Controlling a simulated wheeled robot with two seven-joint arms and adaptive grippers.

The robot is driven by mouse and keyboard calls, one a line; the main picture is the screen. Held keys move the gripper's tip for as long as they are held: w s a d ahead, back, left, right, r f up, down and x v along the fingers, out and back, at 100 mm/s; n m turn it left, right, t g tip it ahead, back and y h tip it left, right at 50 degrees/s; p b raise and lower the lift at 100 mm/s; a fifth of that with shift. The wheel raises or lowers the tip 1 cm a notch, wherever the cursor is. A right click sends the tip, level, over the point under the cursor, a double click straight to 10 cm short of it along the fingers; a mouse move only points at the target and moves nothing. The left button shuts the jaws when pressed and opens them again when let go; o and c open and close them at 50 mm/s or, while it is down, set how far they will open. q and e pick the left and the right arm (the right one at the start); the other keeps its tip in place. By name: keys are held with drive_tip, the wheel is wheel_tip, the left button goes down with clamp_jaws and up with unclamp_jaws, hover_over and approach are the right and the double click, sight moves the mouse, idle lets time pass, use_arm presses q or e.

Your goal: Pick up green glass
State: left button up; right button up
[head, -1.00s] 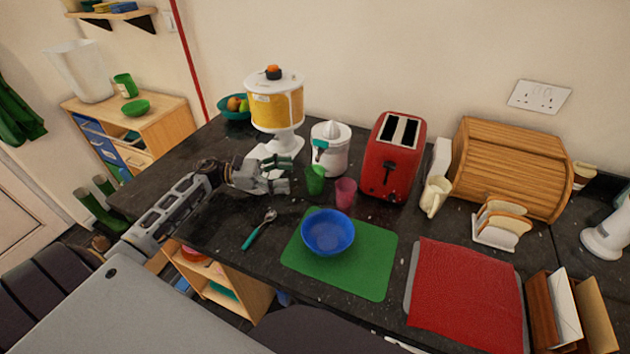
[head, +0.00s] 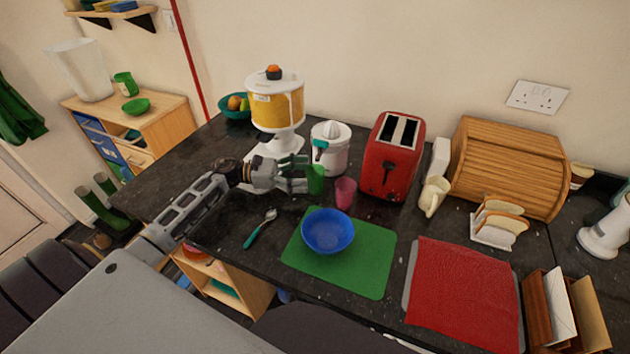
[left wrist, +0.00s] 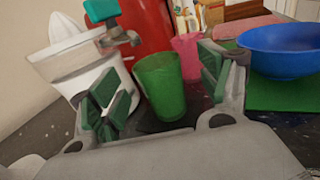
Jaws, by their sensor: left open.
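The green glass (head: 316,180) stands upright on the dark counter, in front of the white juicer. In the left wrist view the green glass (left wrist: 161,85) stands between the two green-padded fingers. My left gripper (head: 300,176) is open and reaches the glass from the left; its fingers lie to either side of it in the left wrist view (left wrist: 160,95). A gap shows between the glass and each finger there. My right gripper is in neither view.
A pink glass (head: 345,192) stands just right of the green one. The juicer (head: 331,148) and red toaster (head: 393,155) stand behind. A blue bowl (head: 328,231) on a green mat (head: 372,262) and a spoon (head: 260,228) lie nearer the front.

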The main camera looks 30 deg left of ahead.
sight(315, 173)
use_arm(q)
drive_tip(key=p+x, duration=0.1)
drive_tip(key=x, duration=0.2)
drive_tip(key=shift+w+d, duration=0.1)
drive_tip(key=shift+w, duration=0.15)
drive_tip(key=shift+w+d, duration=0.1)
drive_tip(key=shift+d, duration=0.15)
drive_tip(key=c, duration=1.2)
drive_tip(key=shift+o, duration=0.2)
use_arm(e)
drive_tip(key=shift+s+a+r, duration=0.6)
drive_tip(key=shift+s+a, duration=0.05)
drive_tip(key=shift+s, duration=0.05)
